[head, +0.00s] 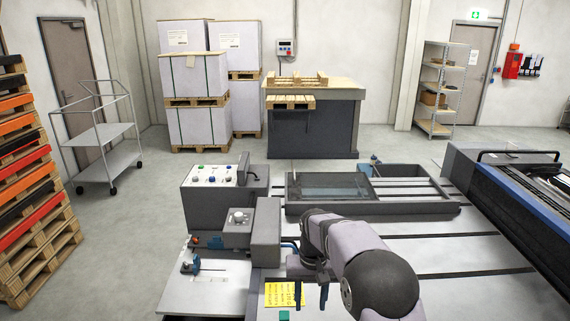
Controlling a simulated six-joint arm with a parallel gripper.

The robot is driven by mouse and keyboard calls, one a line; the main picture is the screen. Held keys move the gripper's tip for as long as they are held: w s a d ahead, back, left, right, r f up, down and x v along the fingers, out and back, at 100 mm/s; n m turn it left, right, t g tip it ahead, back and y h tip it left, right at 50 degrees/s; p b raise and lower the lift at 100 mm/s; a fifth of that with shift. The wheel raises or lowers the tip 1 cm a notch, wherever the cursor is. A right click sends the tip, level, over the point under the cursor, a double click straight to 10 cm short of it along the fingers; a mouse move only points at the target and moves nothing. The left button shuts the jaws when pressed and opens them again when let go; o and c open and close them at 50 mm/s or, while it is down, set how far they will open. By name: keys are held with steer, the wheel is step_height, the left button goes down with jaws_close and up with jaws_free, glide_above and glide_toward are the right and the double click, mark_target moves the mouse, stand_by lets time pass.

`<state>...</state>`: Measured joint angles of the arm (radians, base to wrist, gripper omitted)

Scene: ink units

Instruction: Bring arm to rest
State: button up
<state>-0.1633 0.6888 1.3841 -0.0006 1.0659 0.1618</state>
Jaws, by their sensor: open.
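My gripper (311,297) shows at the lower middle of the head view, in front of the machine bed. Its two dark fingers point down and stand apart, with nothing visible between them. The arm reaches in from the lower right, and its rounded dark joint hides part of the bed. A yellow label with dark print (284,294) lies just left of the fingers. A small green block (284,315) is below it at the picture's bottom edge. I cannot tell how high the fingertips are above the surface.
A grey control box with buttons (212,197) and a smaller unit with a dial (238,226) stand left of the arm. A grey tray with a glass pane (372,208) lies behind it. A blue-edged machine (510,205) is at right. The slotted bed between is clear.

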steer(key=s+d+f+b, duration=0.1)
steer(key=s+d, duration=0.3)
steer(key=s, duration=0.9)
steer(key=s+d+f+b, duration=0.1)
steer(key=s+d, duration=0.3)
steer(key=s, duration=1)
steer(key=shift+f, duration=0.2)
